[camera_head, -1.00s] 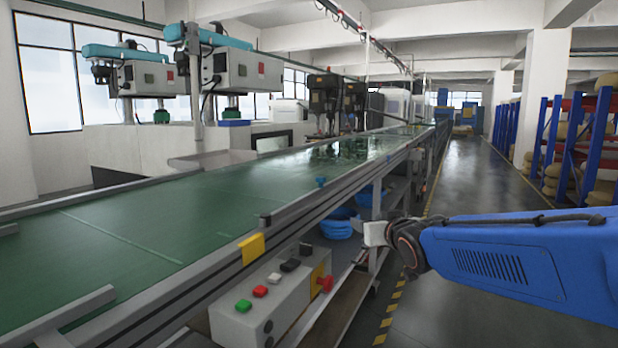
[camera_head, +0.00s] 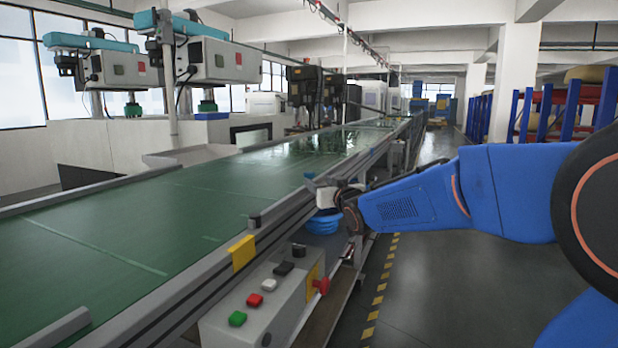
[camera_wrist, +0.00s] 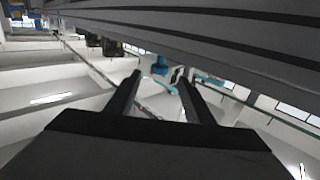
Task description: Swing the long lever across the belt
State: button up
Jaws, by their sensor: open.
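The green belt (camera_head: 150,225) runs from the lower left into the distance. A bar, perhaps the long lever, lies along its near edge; I cannot clearly tell it from the rail. A small blue knob (camera_head: 309,175) stands at this edge beside my gripper (camera_head: 318,186). In the wrist view the blue knob (camera_wrist: 160,66) appears between the two fingertips of my open gripper (camera_wrist: 159,80), beyond them and not held. The fingertips are small and partly hidden in the head view.
A control box (camera_head: 265,305) with coloured buttons and a red side knob (camera_head: 321,286) sits below the belt edge. A yellow tag (camera_head: 242,253) is on the rail. Blue bins (camera_head: 323,223) stand under the belt. The aisle floor (camera_head: 425,285) at right is clear.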

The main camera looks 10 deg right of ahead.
aim_at(311, 177)
jog(key=w, duration=0.3)
jog(key=w+a, duration=0.1)
jog(key=w, duration=0.5)
jog(key=shift+w+a, duration=0.15)
jog(key=shift+a, duration=0.05)
jog(key=shift+a, duration=0.1)
grip_shut()
